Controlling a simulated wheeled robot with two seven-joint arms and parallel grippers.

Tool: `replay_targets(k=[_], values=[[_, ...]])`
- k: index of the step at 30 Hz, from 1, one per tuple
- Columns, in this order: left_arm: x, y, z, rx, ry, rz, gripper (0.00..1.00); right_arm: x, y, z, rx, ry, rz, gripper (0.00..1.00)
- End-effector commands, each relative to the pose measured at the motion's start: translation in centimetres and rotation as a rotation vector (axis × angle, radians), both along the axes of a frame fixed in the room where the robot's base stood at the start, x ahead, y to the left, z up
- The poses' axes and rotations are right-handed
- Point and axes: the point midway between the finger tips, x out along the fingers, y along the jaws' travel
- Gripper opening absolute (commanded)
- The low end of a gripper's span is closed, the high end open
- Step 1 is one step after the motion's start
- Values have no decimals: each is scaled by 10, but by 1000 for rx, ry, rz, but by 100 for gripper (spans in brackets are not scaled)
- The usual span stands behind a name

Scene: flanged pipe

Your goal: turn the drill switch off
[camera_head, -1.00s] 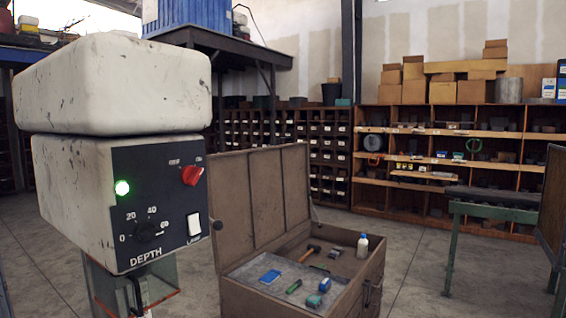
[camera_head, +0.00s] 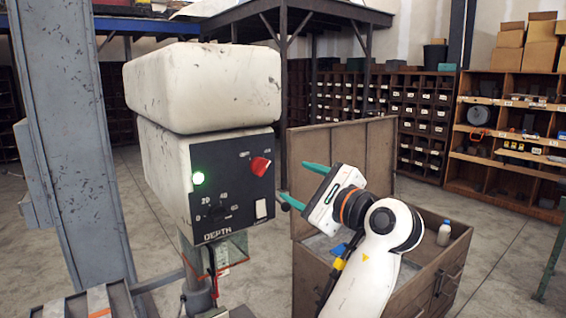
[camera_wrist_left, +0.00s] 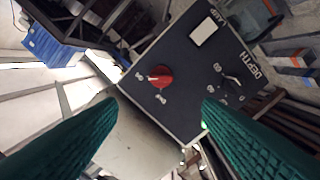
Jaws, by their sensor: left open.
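The drill's white head (camera_head: 165,165) has a dark control panel (camera_head: 235,190) on its front. The red rotary switch (camera_head: 260,166) is at the panel's upper right; it also shows in the wrist view (camera_wrist_left: 160,76) between and beyond my fingers. The green lamp (camera_head: 198,178) on the panel is lit. My left gripper (camera_head: 294,183) is open and empty, its two green fingers pointing at the panel from the right, apart from the switch. In the wrist view my left gripper (camera_wrist_left: 160,112) has its fingers spread wide. My right gripper is not in view.
A white rocker switch (camera_head: 261,208) and a depth dial (camera_head: 215,212) are on the same panel. A grey column (camera_head: 75,140) stands left of the drill. An open wooden chest (camera_head: 335,160) stands behind my left arm, with a bottle (camera_head: 444,232) in it. Shelves line the back.

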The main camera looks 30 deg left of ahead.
Motion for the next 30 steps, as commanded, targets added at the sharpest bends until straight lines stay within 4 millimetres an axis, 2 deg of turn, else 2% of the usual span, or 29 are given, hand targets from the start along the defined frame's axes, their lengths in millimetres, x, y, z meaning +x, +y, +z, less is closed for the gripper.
replay_targets(k=[5, 12, 18, 24, 30], values=[[9, 24, 3, 3, 4, 4, 60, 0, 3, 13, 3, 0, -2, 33], [29, 69, 3, 3, 6, 2, 60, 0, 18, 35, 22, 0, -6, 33], [41, 96, 2, 3, 4, 0, 60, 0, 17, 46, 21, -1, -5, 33], [46, 107, -1, 2, 3, -2, 60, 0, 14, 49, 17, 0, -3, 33], [46, 108, -2, 1, 3, -3, 60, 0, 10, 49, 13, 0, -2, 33]])
